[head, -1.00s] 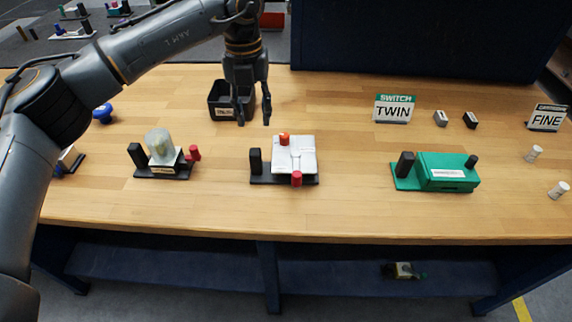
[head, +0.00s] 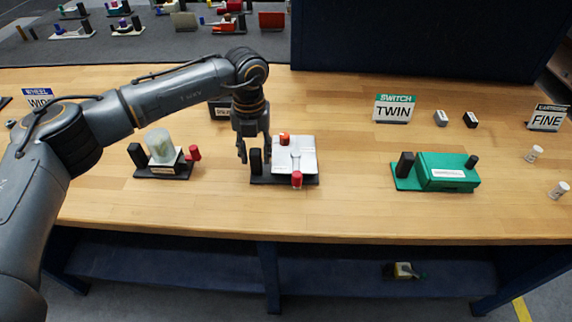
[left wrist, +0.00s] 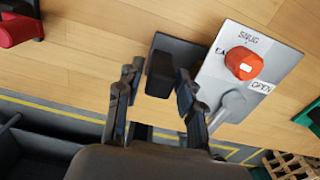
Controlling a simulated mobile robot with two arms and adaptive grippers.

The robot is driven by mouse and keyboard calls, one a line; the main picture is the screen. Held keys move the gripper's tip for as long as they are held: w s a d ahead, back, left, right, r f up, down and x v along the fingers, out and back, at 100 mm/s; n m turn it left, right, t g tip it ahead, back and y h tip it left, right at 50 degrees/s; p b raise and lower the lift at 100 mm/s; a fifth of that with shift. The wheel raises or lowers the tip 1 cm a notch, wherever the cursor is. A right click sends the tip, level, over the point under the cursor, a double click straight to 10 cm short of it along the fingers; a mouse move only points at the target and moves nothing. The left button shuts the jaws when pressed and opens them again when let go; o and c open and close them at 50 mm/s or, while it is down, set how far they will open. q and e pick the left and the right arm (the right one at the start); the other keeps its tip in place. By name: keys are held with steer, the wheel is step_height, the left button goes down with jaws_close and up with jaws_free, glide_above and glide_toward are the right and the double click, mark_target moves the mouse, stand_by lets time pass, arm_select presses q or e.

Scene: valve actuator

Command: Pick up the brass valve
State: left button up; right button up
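I cannot make out a part that is clearly a brass valve. My left gripper (head: 254,158) is open and points down at the left end of the middle fixture. That fixture has a black post (head: 256,162), a pale plate (head: 306,157) with a grey lever, an orange-red knob (head: 284,139) and a red knob (head: 297,179). In the left wrist view the open fingers (left wrist: 157,98) stand apart with the black post (left wrist: 160,66) showing ahead between them. I cannot tell whether they touch it. The orange-red knob (left wrist: 243,63) and the word OPEN show there too. My right gripper is not in view.
A fixture with a pale translucent block (head: 161,145) stands at left, and a green fixture (head: 447,170) at right. A small yellowish item (head: 403,270) lies on the lower shelf. The bench front is clear.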

arm_select(q)
jaws_close()
stand_by(0.3)
step_height(320, 180, up, 9)
steer(key=shift+f, duration=4.15)
